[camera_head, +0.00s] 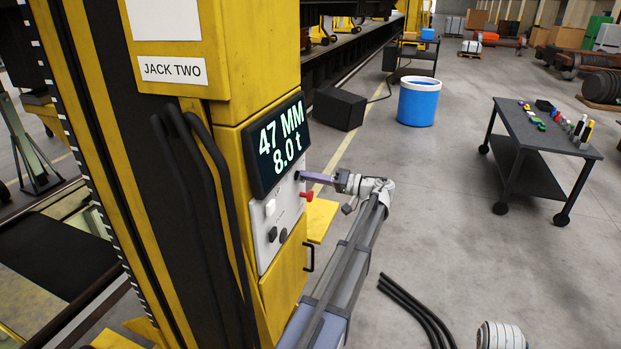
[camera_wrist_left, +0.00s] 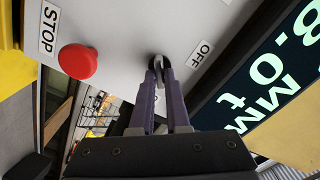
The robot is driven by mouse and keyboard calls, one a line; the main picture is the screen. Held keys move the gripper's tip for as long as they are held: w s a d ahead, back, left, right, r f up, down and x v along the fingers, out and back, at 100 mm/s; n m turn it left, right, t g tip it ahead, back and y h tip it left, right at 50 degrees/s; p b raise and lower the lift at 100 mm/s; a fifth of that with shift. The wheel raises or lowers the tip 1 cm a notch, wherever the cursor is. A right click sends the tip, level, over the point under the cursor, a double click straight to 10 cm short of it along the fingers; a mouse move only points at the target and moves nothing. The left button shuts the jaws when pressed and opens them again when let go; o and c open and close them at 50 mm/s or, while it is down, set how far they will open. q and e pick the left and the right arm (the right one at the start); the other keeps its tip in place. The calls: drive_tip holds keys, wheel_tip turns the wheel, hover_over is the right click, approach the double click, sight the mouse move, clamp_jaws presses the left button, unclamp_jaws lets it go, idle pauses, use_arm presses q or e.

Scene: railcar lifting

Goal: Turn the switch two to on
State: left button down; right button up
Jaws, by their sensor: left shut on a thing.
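The yellow jack column labelled JACK TWO (camera_head: 172,70) stands at the left in the head view. Its light grey control panel (camera_head: 285,215) is below the display. My left gripper (camera_head: 304,177) is at the panel's upper right part. In the left wrist view its two purple fingers (camera_wrist_left: 161,72) are shut on a small dark switch knob (camera_wrist_left: 154,62). An OFF label (camera_wrist_left: 200,53) is beside the knob. The fingers hide part of the knob, and any ON label is not visible. My right gripper is not in view.
The display (camera_head: 278,146) reads 47 MM and 8.0 t. A red stop button (camera_wrist_left: 78,61) is close to the fingers. A blue bin (camera_head: 418,101) and a dark tool cart (camera_head: 545,132) stand beyond on open floor.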

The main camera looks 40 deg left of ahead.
use_arm(q)
drive_tip(key=shift+m, duration=0.6)
drive_tip(key=c, duration=0.9)
unclamp_jaws()
drive_tip(key=v, duration=0.8)
drive_tip(key=shift+a, duration=0.1)
